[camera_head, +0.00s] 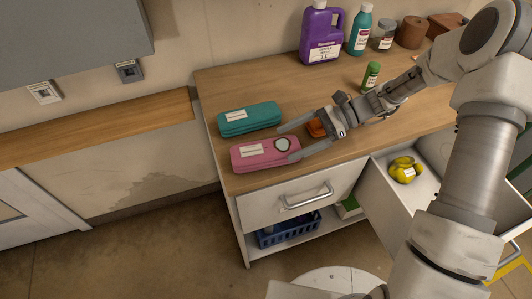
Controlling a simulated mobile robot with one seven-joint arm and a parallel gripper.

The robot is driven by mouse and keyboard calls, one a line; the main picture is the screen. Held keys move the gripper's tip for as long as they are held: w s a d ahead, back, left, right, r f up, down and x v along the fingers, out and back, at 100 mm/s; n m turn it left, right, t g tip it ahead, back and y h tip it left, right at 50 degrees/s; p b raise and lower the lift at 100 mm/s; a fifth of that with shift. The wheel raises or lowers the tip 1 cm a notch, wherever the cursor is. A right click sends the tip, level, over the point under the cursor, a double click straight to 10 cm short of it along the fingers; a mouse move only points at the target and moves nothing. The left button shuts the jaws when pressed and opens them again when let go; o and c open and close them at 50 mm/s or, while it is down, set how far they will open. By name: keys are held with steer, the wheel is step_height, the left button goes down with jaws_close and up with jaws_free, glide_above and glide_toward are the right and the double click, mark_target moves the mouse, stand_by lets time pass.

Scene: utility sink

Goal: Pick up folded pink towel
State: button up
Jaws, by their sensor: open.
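My gripper (286,143) reaches in from the right and is open. One finger is at the towel's right end and the other is behind it, near the teal towel. I cannot tell whether either finger touches the pink towel.
A folded teal towel (249,119) lies just behind. An orange object (316,128) sits beside my gripper, partly hidden. A green bottle (371,75), purple jug (321,35) and teal bottle (361,30) stand farther back. An open drawer (378,180) holds a yellow object (404,170).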

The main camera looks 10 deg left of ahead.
mark_target(275, 146)
steer(key=x, duration=0.5)
steer(key=shift+s+a+r, duration=0.1)
steer(key=shift+s+a, duration=0.05)
steer(key=shift+a, duration=0.25)
steer(key=c, duration=1.2)
steer(key=shift+c, duration=0.2)
steer(key=shift+r, duration=0.2)
step_height(275, 146, up, 4)
steer(key=shift+d+r, duration=0.15)
steer(key=shift+d, duration=0.05)
steer(key=w+a+r+p+v, duration=0.1)
steer(key=v, duration=1.2)
steer(key=shift+r, duration=0.25)
